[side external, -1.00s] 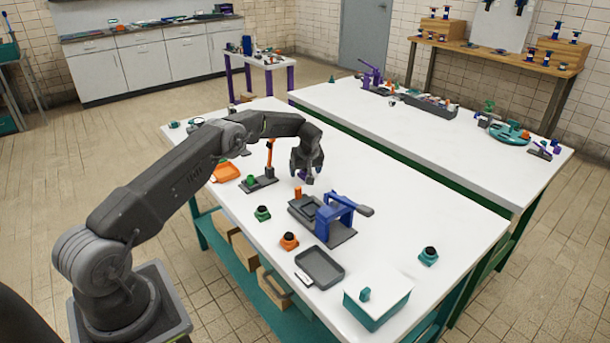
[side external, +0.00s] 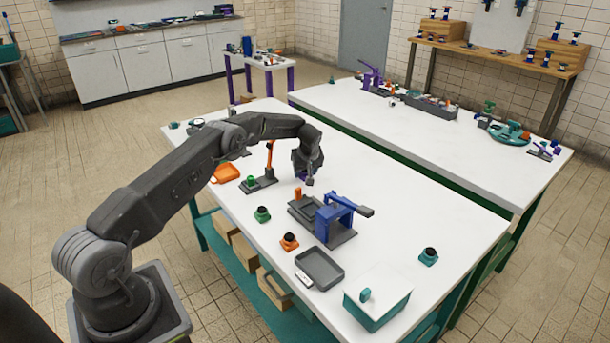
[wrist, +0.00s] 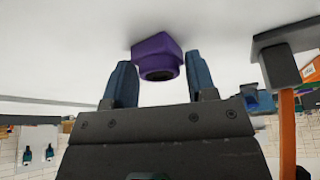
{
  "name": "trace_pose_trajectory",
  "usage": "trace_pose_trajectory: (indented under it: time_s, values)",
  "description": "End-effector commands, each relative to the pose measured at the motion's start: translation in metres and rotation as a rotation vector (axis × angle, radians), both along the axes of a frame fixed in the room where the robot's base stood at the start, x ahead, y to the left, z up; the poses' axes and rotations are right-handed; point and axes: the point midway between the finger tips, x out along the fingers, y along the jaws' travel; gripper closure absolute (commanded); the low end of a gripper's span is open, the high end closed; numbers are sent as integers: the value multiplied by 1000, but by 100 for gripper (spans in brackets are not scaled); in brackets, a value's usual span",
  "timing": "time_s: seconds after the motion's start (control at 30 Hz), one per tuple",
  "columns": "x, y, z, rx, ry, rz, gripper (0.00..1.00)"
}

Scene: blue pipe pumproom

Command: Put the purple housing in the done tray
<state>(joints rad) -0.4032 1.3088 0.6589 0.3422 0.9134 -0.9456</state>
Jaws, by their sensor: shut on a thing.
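The purple housing (wrist: 155,48), a square block with a round dark-mouthed collar, shows in the wrist view between my two blue-grey fingertips. My gripper (wrist: 160,82) is shut on it. In the side view my gripper (side external: 306,180) points down low over the white table, behind the blue press, and mostly hides the housing. A shallow dark grey tray (side external: 320,267) lies empty near the table's front edge, with a small white tag at its left. I cannot read the tag.
The blue lever press (side external: 335,217) stands between my gripper and the grey tray. An orange housing (side external: 289,241), a green one (side external: 262,214) and a teal one (side external: 428,256) stand apart. A white-lidded teal box (side external: 378,298) is at the front corner. An orange-posted stand (side external: 264,175) is left of my gripper.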

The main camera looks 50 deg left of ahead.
Motion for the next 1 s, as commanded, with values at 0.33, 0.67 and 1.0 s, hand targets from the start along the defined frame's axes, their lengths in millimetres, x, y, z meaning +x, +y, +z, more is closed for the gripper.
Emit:
trace_pose_trajectory:
  time_s: [0.33,0.67,1.0]
  values:
    - [1,0,33,2,-4,0,80]
    - [1,0,90,1,-2,1,80]
    - [1,1,129,4,-4,1,81]
